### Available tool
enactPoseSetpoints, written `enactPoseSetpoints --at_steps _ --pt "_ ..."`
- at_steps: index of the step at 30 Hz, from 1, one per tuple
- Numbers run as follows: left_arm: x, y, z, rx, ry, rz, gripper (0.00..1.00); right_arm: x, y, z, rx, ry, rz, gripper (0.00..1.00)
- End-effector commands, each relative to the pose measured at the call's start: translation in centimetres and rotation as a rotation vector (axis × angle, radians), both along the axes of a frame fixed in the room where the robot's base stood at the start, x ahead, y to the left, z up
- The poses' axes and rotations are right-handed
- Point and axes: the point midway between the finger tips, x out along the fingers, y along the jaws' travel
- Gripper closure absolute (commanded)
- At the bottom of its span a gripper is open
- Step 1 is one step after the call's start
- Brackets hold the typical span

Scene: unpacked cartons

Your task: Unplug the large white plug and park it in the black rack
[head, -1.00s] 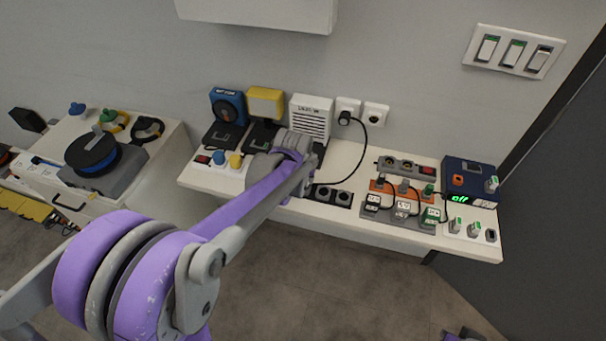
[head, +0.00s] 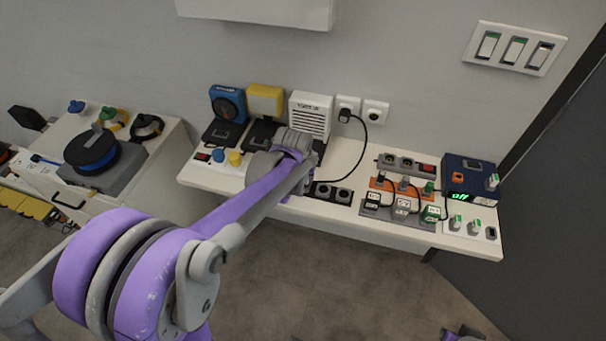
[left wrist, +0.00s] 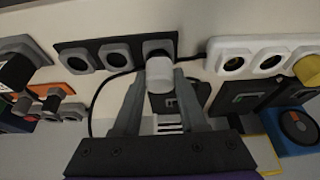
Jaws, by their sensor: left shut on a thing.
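The large white plug (left wrist: 160,78) is between the fingers of my left gripper (left wrist: 160,88) in the left wrist view. The gripper is shut on it. The plug stands at the end cell of the black rack (left wrist: 83,60), close in front of its grey holder. I cannot tell whether it is seated. In the head view the black rack (head: 322,190) shows only in part, beside my left wrist. My left arm hides the plug and my left fingertips there. My right gripper's fingertips are out of view; only a purple part of mine shows at the bottom edge.
A white strip (left wrist: 215,55) with a yellow plug (left wrist: 309,70) lies beside the rack. A black cable (head: 364,133) hangs from the wall socket. Several plugs and a blue box (head: 468,178) crowd the shelf's right end. The shelf front (head: 385,228) is bare.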

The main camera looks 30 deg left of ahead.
Motion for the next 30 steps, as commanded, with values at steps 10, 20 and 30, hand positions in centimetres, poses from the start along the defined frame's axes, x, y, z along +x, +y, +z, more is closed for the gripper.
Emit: enactPoseSetpoints --at_steps 10,20,30 --pt "0.01 -0.01 0.0 0.0 0.0 0.0 1.0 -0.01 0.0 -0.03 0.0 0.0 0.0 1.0" --pt "0.01 -0.01 -0.4 0.0 0.0 0.0 1.0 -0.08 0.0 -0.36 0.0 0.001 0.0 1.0" --pt "0.02 0.0 -0.82 0.0 0.0 0.0 1.0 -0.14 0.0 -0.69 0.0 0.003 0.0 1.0"
